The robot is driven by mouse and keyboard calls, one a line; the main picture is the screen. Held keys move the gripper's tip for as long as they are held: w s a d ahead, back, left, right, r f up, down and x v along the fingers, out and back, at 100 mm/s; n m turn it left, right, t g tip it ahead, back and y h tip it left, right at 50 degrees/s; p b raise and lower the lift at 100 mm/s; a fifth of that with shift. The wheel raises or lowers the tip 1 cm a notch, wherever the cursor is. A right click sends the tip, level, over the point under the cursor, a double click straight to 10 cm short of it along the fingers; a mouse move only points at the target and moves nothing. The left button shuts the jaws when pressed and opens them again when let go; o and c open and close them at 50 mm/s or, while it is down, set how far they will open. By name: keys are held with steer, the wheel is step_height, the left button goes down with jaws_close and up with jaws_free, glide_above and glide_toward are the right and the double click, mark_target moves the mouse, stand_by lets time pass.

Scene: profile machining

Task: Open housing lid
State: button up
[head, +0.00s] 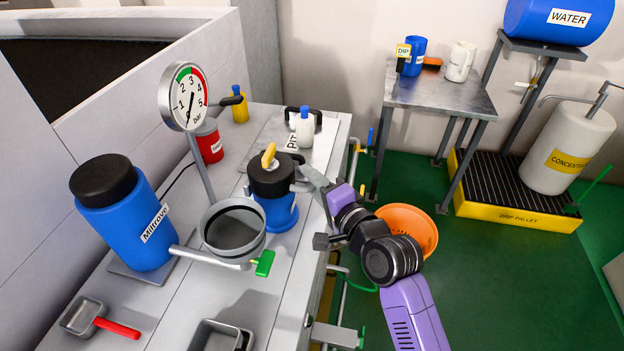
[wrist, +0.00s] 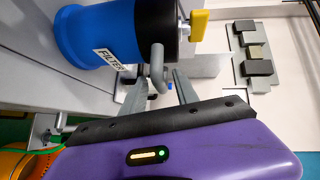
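The filter housing is a blue cylinder (head: 279,212) labelled FILTER, standing upright on the bench in the head view. Its black lid (head: 268,180) sits closed on top, with a yellow knob (head: 268,155) and a grey bar handle at the side. In the wrist view the blue body (wrist: 82,38), black lid (wrist: 145,30), yellow knob (wrist: 199,25) and grey handle (wrist: 157,62) appear sideways. My gripper (wrist: 158,84) is open, its two fingers apart on either side of the handle's end. I cannot tell whether they touch it. In the head view my gripper (head: 312,180) is just right of the lid.
A pressure gauge (head: 184,97) on a thin post and a round grey bowl (head: 233,230) stand left of the housing. A blue Milltrovo container (head: 135,225) is farther left. A white bottle (head: 305,128) stands behind. An orange basin (head: 408,228) is on the floor at right.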

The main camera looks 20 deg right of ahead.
steer(key=shift+w, duration=0.2)
steer(key=shift+c, duration=0.5)
jaws_close()
steer(key=shift+f, duration=0.25)
stand_by(0.6)
